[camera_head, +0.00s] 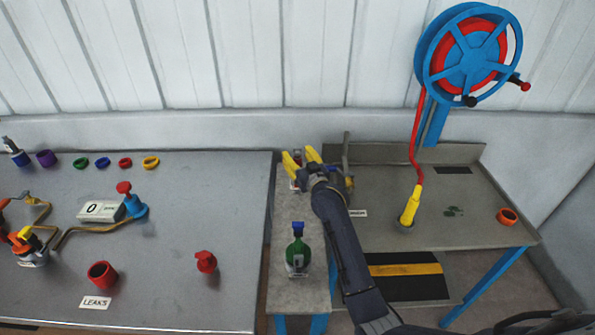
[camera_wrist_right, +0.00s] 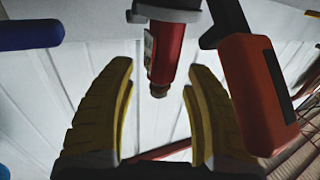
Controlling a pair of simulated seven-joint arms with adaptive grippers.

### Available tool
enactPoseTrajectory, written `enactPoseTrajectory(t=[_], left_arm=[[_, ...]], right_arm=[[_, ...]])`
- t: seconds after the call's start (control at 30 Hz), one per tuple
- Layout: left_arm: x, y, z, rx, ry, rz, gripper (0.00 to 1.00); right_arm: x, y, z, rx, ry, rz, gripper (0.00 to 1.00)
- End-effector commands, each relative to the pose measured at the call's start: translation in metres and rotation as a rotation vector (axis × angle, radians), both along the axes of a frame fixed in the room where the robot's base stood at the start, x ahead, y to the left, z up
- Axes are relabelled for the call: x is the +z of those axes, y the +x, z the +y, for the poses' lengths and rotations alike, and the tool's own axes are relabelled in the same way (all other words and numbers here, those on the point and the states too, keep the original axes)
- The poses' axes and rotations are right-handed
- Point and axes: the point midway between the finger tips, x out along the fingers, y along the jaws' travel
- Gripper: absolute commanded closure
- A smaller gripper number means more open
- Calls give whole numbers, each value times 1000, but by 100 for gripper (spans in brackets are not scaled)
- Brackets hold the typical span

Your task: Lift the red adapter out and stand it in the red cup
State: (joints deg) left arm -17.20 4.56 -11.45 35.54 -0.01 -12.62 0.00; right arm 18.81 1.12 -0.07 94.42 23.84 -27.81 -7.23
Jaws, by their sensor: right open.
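My right gripper (camera_head: 303,160) is open, with yellow fingers, at the far end of the narrow middle bench. A red cylinder with a label and a brass-coloured tip (camera_wrist_right: 167,52) shows between and beyond its fingers in the right wrist view. It is partly hidden by the fingers in the head view (camera_head: 297,156); I cannot tell whether it is the red adapter. Another red fitting (camera_head: 206,262) stands on the left table. The red cup (camera_head: 103,274) is left of it, behind the LEAKS label, and looks empty. My left gripper is not in view.
A green bottle (camera_head: 297,250) stands on the middle bench, near my right forearm. A blue valve with a red knob (camera_head: 131,200) and a display box (camera_head: 101,211) sit on the left table (camera_head: 180,225).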

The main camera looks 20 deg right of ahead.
Motion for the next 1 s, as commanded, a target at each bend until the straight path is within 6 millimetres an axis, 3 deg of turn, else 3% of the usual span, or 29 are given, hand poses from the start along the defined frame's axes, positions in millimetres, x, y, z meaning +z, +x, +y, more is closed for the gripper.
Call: enactPoseTrajectory(t=[0.13, 0.6, 1.0], left_arm=[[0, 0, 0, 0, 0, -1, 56], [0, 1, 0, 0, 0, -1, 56], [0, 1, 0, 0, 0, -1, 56]], right_arm=[[0, 0, 0, 0, 0, 0, 47], [0, 0, 0, 0, 0, 0, 100], [1, 0, 0, 0, 0, -2, 100]])
